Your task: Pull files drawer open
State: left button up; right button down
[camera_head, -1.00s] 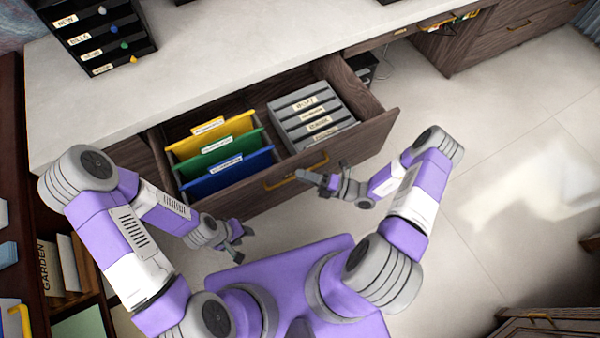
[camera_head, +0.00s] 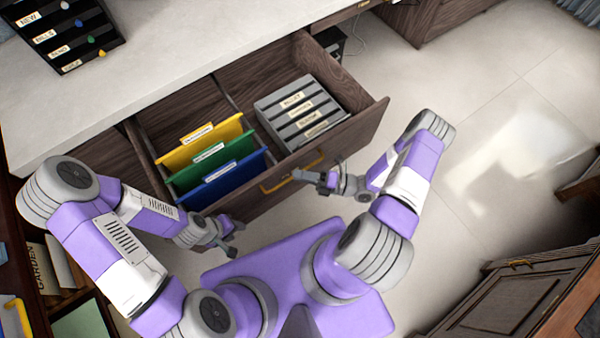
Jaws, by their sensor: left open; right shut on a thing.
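The dark wood files drawer (camera_head: 352,139) stands open under the desk top. It holds yellow, green and blue hanging files (camera_head: 212,168) on the left and a grey labelled rack (camera_head: 301,112) on the right. A brass bar handle (camera_head: 277,184) sits on its front. My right gripper (camera_head: 302,175) is shut on the handle near its right end; the fingertips are small in view. My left gripper (camera_head: 233,238) is open and empty, low in front of the drawer's left end.
The pale desk top (camera_head: 150,75) carries a black labelled organiser (camera_head: 68,32) at the upper left. A shelf with books (camera_head: 50,270) is at the left. A wooden cabinet (camera_head: 505,300) stands at the lower right. The tiled floor (camera_head: 490,130) at the right is clear.

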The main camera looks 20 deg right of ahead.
jog(key=c, duration=1.2)
grip_release()
jog(key=shift+o, duration=0.2)
jog(key=v, duration=0.7)
jog(key=shift+s+d, duration=0.15)
jog(key=shift+d, duration=0.15)
jog(key=shift+f, duration=0.1)
